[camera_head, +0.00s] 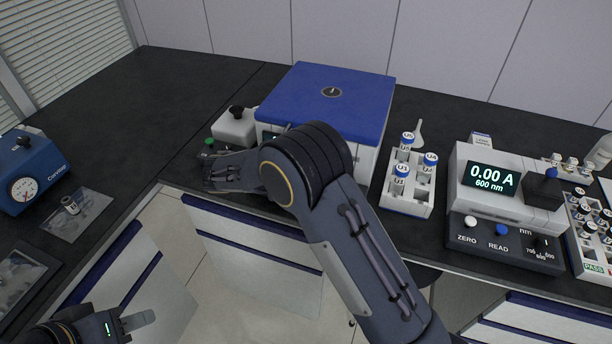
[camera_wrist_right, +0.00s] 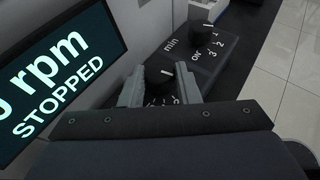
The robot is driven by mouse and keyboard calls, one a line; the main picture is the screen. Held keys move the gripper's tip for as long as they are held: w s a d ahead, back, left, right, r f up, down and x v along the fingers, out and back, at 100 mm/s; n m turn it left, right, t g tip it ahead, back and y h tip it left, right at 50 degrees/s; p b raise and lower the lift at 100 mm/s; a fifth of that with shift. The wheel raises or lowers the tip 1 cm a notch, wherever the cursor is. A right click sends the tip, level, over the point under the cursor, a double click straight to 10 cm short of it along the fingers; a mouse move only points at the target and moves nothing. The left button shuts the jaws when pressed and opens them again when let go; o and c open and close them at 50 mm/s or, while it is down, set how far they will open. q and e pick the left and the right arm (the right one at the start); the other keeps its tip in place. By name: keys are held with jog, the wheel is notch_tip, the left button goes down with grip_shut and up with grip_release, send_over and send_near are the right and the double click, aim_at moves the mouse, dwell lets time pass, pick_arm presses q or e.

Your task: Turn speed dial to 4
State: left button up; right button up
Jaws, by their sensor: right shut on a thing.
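The device with the blue lid (camera_head: 335,100) stands at the back of the bench. Its display (camera_wrist_right: 58,78) reads "rpm STOPPED" in the right wrist view. My right gripper (camera_wrist_right: 160,88) is shut on a black dial (camera_wrist_right: 160,84) beside that display, one finger on each side. The dial's scale is mostly hidden by the gripper, so its setting cannot be read. A second black dial (camera_wrist_right: 203,32), with "min" and numbers beside it, stands farther off. In the head view, my right forearm hides much of the device's front. My left gripper (camera_head: 138,320) is low at bottom left, away from the device.
A white tube rack (camera_head: 408,185) stands right of the device, then a photometer (camera_head: 500,200) reading 0.00 A. A small white unit with a black knob (camera_head: 236,122) stands to its left. A blue gauge box (camera_head: 28,170) is at far left. The back-left bench is clear.

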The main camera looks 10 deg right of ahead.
dwell(0.3)
jog(key=o, duration=1)
jog(key=v, duration=0.8)
jog(key=shift+b, duration=0.3)
jog(key=shift+d, duration=0.1)
